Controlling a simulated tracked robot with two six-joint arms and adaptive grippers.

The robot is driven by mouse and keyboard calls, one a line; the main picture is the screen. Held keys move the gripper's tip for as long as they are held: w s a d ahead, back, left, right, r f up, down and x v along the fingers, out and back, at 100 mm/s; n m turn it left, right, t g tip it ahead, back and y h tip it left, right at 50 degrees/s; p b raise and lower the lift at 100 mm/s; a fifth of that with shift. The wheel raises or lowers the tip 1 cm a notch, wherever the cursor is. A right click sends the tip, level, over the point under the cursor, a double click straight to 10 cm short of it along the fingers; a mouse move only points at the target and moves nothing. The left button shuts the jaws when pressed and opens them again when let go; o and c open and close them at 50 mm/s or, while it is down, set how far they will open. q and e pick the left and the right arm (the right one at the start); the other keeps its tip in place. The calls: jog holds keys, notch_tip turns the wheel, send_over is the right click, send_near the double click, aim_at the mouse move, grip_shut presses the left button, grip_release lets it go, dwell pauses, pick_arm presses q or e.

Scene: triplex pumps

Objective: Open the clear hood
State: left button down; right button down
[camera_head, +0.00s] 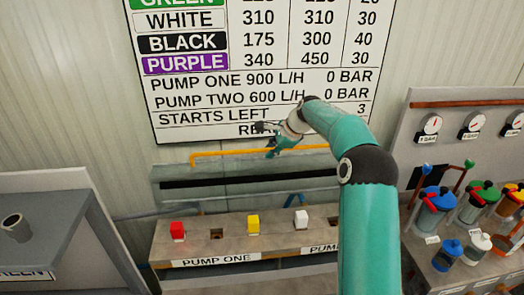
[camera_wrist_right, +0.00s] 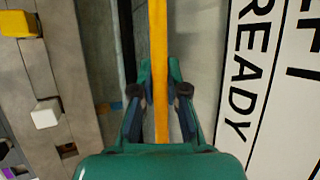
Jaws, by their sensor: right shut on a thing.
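The clear hood (camera_head: 172,176) is a pale see-through panel behind the bench, below the wall chart. Its yellow-orange handle bar (camera_head: 225,156) runs along the upper side and also shows in the right wrist view (camera_wrist_right: 158,40). The hood looks swung up toward the wall, though its exact angle is hard to tell. My right gripper (camera_head: 272,148) is at the right part of the bar. In the right wrist view, my right gripper's fingers (camera_wrist_right: 161,95) are shut around the bar, one on each side. My left gripper is not in view.
The bench (camera_head: 200,258) in front holds a red block (camera_head: 177,231), a yellow block (camera_head: 253,224) and a white block (camera_head: 301,219). The wall chart (camera_head: 200,118) is close behind the bar. A panel with gauges and coloured canisters (camera_head: 437,200) stands right.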

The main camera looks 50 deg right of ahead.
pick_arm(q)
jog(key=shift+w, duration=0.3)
pick_arm(e)
jog(key=shift+w+d+f, duration=0.1)
jog(key=shift+w, duration=0.05)
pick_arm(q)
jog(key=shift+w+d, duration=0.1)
pick_arm(e)
jog(key=shift+d, duration=0.1)
jog(key=c, duration=1.2)
grip_release()
jog(key=v, duration=1.2)
jog(key=shift+w+d, duration=0.1)
jog(key=shift+w, duration=0.1)
